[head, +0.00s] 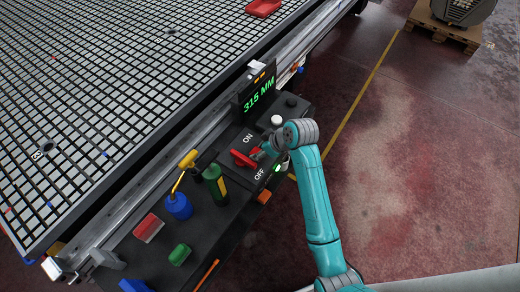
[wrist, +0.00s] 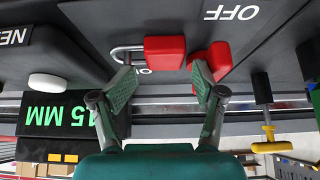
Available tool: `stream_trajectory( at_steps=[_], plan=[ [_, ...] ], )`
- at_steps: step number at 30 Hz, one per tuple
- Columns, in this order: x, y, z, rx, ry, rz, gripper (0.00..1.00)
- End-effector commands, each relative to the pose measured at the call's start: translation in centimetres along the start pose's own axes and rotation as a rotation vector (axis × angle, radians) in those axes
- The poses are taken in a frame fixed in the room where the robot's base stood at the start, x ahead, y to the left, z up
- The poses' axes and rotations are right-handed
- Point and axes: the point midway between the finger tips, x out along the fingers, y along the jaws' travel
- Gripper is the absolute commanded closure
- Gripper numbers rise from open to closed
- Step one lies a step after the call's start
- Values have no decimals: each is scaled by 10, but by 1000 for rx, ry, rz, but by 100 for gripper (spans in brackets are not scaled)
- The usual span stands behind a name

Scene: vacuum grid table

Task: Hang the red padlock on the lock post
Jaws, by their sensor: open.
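The red padlock (wrist: 165,52), a blocky red body with a grey shackle pointing left, shows in the wrist view between the ON and OFF labels. A second red block (wrist: 220,52), perhaps the switch handle, is to its right, partly covered by one finger. In the head view red parts (head: 242,159) show at the switch, and I cannot tell padlock from handle there. My gripper (wrist: 162,85) is open, its fingers apart on either side of the padlock body. Whether they touch it is unclear. I cannot make out the lock post or whether the shackle is around it.
A display (head: 259,92) reading 315 MM stands behind the panel. A green cylinder (head: 215,184), a yellow-handled tool (head: 187,160) in a blue cup (head: 179,207), a red block (head: 148,228) and a green block (head: 180,254) are to the left. The grid table (head: 110,80) lies beyond.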

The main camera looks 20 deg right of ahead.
Motion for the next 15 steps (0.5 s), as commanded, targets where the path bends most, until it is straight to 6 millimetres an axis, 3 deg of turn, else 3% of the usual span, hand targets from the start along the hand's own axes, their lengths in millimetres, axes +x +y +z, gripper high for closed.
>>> stream_trajectory(
  at_steps=[9, 15],
  plan=[
    [-62, 2, 0, 1, 2, 4, 28],
    [-92, 2, 1, 2, -1, 4, 28]
  ],
)
